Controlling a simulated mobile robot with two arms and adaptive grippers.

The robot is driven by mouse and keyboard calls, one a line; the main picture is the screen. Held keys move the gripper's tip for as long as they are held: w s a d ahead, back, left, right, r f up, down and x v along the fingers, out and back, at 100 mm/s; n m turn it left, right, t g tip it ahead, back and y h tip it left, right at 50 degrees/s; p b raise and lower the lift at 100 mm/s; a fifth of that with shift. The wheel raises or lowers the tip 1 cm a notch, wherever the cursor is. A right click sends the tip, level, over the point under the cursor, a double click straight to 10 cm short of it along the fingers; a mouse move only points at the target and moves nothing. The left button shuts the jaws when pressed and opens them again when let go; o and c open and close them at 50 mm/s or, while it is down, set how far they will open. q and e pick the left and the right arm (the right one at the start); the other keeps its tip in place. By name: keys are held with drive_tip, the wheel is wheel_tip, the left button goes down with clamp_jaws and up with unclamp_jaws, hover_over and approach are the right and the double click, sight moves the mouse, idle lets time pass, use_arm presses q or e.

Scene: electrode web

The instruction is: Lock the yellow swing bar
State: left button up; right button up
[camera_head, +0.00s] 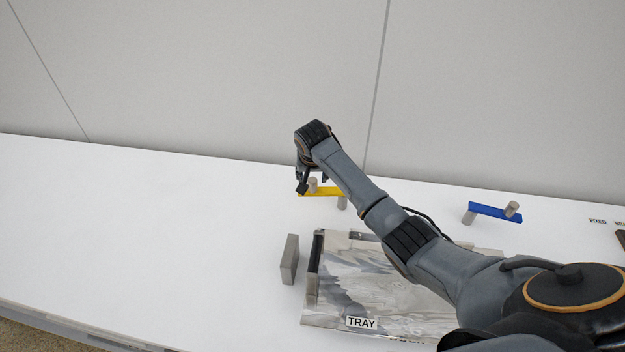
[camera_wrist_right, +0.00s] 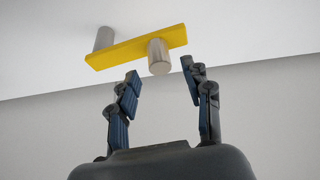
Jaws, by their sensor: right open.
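The yellow swing bar (camera_head: 322,192) lies above the white table behind the tray, partly hidden by my right arm in the head view. In the right wrist view the yellow swing bar (camera_wrist_right: 120,50) has a short metal peg (camera_wrist_right: 158,57) near one end and a metal post (camera_wrist_right: 104,39) near the other. My right gripper (camera_head: 308,184) is at the peg end of the bar. In the right wrist view my right gripper (camera_wrist_right: 161,75) is open, with the peg's tip between or just beyond its fingertips; contact cannot be told. My left gripper is not in view.
A blue bar (camera_head: 495,212) with a similar peg and post stands to the right. A shiny metal tray (camera_head: 335,313) labelled TRAY sits in front, under my right arm. A grey upright block (camera_head: 289,259) stands left of it. The table's left side is clear.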

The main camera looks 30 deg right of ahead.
sight(313, 180)
drive_tip(key=shift+x, duration=2.15)
drive_tip(key=shift+c, duration=0.2)
clamp_jaws()
